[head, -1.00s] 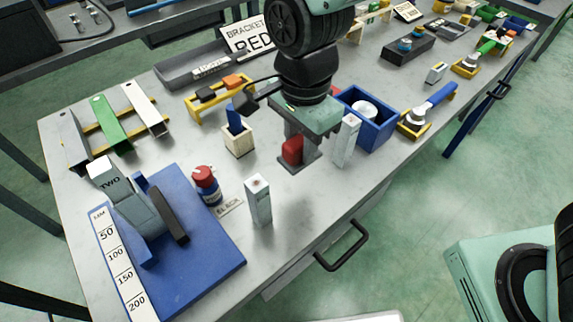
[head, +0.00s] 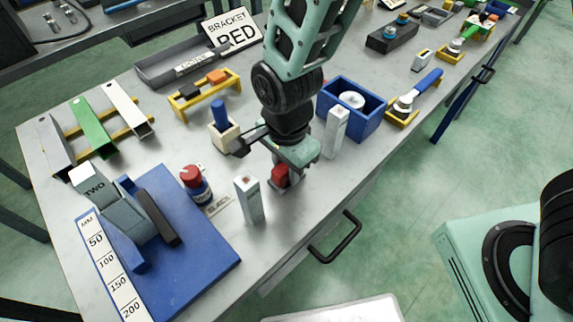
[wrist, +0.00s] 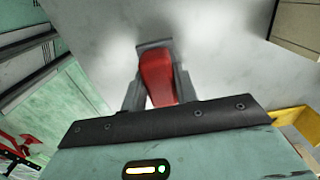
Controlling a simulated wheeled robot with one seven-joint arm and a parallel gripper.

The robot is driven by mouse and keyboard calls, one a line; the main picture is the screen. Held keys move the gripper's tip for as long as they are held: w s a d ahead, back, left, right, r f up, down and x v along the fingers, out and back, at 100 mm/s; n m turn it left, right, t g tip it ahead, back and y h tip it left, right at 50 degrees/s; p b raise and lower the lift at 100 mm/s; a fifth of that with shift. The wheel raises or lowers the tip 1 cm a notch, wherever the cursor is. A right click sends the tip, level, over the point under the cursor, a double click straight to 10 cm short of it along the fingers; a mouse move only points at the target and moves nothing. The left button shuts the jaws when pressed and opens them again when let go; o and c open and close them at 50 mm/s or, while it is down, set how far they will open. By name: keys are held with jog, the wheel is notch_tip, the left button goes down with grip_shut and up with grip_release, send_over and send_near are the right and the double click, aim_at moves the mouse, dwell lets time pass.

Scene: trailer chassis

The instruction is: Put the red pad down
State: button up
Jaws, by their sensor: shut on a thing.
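The red pad (wrist: 158,78) sits between the two grey fingers of my gripper (wrist: 157,95) in the wrist view. In the head view the red pad (head: 280,176) shows below my gripper (head: 284,182), partly hidden by the fingers and the gripper body. My gripper is shut on it, low over the grey bench top (head: 165,152), between two upright pale posts. I cannot tell whether the pad touches the bench.
A pale post (head: 249,199) stands close on the left, another (head: 336,132) on the right. A blue bin (head: 372,127) is behind the right post. A wooden block (head: 222,139) holding a blue piece and a red-capped bottle (head: 196,183) stand left. The bench's front edge is near.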

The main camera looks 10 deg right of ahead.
jog(key=o, duration=1)
jog(key=shift+f, duration=0.1)
jog(key=shift+o, duration=0.2)
notch_tip(320, 180, up, 12)
jog(key=s+d+r+n, duration=0.3)
jog(key=s+d+n, duration=0.5)
jog(key=n, duration=1.1)
jog(key=shift+s+y, duration=0.3)
jog(key=shift+s, duration=1.3)
jog(key=shift+r, duration=0.1)
